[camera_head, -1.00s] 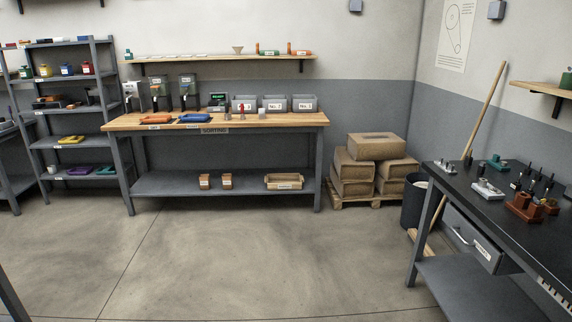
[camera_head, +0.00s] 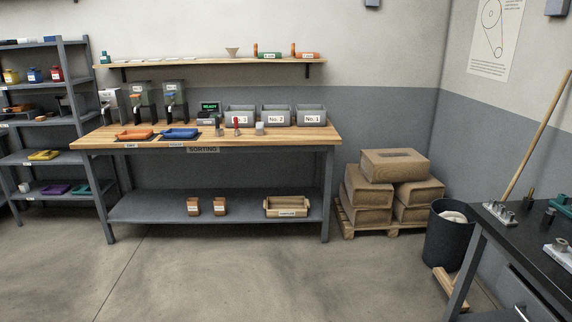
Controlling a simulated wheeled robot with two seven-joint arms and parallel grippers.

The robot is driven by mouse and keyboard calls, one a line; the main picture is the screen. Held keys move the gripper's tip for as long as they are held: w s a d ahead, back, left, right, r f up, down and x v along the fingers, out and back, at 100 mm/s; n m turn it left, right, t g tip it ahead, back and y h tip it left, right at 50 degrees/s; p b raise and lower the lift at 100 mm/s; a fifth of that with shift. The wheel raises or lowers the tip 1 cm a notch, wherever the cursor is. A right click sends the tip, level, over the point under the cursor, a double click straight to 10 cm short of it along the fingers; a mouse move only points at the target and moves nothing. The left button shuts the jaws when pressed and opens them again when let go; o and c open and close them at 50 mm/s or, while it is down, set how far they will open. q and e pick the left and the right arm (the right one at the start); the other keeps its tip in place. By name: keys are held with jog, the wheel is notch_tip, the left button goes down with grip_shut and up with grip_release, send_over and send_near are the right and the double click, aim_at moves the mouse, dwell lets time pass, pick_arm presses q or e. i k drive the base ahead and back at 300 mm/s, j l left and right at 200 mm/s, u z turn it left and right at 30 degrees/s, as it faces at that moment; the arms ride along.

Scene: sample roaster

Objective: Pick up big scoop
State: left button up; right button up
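I cannot tell for sure which thing is the big scoop at this size. On the wooden sorting table (camera_head: 290,142) lie an orange tray-like piece (camera_head: 134,135) and a blue one (camera_head: 180,133), side by side on the left half. Right of them stand a small dark piece (camera_head: 218,128), a small red-topped piece (camera_head: 237,126) and a small grey piece (camera_head: 259,128) near the front edge. Neither of my grippers is in view.
Grey bins (camera_head: 276,117) and dark dispensers (camera_head: 174,104) line the table's back. Sacks (camera_head: 394,168) on a pallet, a dark bin (camera_head: 448,236) and a black-topped bench (camera_head: 500,238) stand right. The floor before the table (camera_head: 260,270) is clear.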

aim_at(218, 126)
jog(key=i, duration=1.4)
jog(key=i+l+u, duration=0.15)
jog(key=i, duration=0.55)
jog(key=i+l+u, duration=0.15)
jog(key=i, duration=0.55)
jog(key=i+l+u, duration=0.2)
jog(key=i, duration=0.15)
jog(key=i+u, duration=0.15)
jog(key=i, duration=0.15)
